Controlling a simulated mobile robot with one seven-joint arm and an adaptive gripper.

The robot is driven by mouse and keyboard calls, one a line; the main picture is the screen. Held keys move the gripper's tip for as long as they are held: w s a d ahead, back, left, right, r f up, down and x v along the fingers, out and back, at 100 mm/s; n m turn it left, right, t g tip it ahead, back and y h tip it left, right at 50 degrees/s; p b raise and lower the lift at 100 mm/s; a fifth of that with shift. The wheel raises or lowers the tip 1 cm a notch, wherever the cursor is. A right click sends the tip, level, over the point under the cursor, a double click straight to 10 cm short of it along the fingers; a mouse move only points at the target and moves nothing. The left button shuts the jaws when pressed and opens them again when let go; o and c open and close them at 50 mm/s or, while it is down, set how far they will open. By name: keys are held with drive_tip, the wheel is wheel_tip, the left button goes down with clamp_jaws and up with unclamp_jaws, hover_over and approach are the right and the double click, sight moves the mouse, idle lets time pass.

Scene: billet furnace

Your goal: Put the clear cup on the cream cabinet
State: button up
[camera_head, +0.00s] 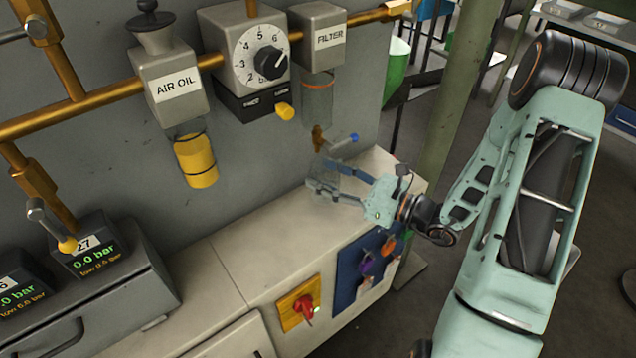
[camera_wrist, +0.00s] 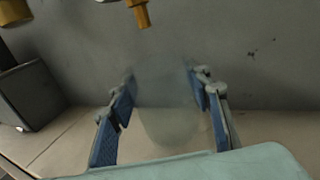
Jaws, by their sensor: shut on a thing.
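The clear cup (camera_wrist: 168,118) is see-through and faint, upright between my gripper's blue-padded fingers in the wrist view. It also shows dimly at the fingertips in the head view (camera_head: 323,174). My gripper (camera_head: 338,183) is shut on the cup; its two fingers also show on either side of it in the wrist view (camera_wrist: 164,82). The cream cabinet (camera_head: 270,242) has a flat top running along the grey wall. The gripper and cup are over the right part of this top, near the wall. I cannot tell whether the cup's base touches the top.
A yellow oil bowl (camera_head: 196,160) hangs to the left. Gauge boxes (camera_head: 95,255) stand at the left. The cabinet top between is bare.

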drive_tip(key=shift+x, duration=1.05)
drive_tip(key=shift+a+f, duration=0.1)
drive_tip(key=shift+f, duration=0.05)
drive_tip(key=shift+f+b, duration=0.4)
drive_tip(key=shift+f, duration=1.2)
drive_tip(key=shift+f, duration=0.1)
drive_tip(key=shift+f, duration=0.15)
drive_tip(key=o, duration=1.3)
